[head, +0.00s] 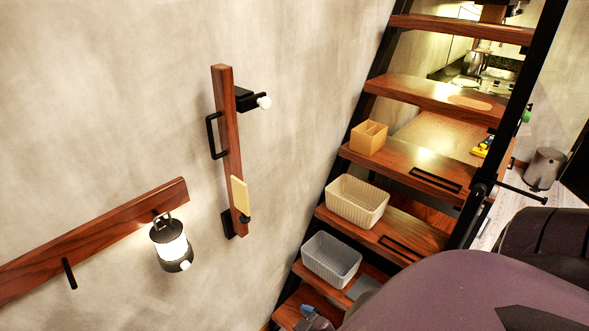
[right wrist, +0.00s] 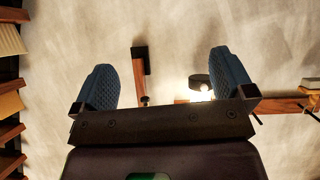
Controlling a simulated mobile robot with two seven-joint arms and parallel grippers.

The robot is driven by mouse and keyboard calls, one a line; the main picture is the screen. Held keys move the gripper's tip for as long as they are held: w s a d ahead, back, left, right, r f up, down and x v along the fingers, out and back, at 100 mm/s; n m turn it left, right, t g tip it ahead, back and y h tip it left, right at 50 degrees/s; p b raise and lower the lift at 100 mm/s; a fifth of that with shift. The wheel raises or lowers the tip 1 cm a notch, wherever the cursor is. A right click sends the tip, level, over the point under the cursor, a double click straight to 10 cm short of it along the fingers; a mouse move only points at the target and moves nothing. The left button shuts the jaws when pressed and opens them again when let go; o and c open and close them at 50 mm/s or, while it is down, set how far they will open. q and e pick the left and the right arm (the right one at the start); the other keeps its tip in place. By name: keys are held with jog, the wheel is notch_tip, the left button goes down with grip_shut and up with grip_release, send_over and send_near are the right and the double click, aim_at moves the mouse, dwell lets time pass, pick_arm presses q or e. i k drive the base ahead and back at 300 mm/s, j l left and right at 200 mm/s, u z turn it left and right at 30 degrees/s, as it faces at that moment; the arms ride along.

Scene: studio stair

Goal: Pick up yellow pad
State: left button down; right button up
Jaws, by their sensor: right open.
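The yellow pad (head: 240,195) is a thin flat piece near the lower end of an upright wooden rail (head: 228,140) on the wall, with a small dark piece at its lower edge. In the head view, part of my right gripper (head: 314,320) shows at the bottom edge, below and right of the pad and apart from it. In the right wrist view, my right gripper (right wrist: 166,82) is open, with blue textured fingers wide apart and nothing held. A wooden rail with a black bracket (right wrist: 148,54) shows beyond the gap. I cannot make out the pad there. My left gripper is not in view.
A lit lantern (head: 171,245) hangs from a slanting wooden rail (head: 95,238) left of the pad. Open stairs stand at right, bearing a grey basket (head: 331,261), a cream basket (head: 356,203) and a tan box (head: 369,138). Bare wall lies between rail and stairs.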

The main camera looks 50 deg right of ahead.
aim_at(481, 153)
jog(key=k+l+z, duration=0.15)
jog(key=k, duration=1.05)
jog(key=z, duration=1.35)
jog(key=i+l+z, duration=0.2)
jog(key=l, duration=0.15)
jog(key=i+l+z, duration=0.25)
jog(key=i+l, duration=0.45)
jog(key=l, duration=0.25)
jog(key=i+l, duration=0.25)
jog(key=l, duration=0.1)
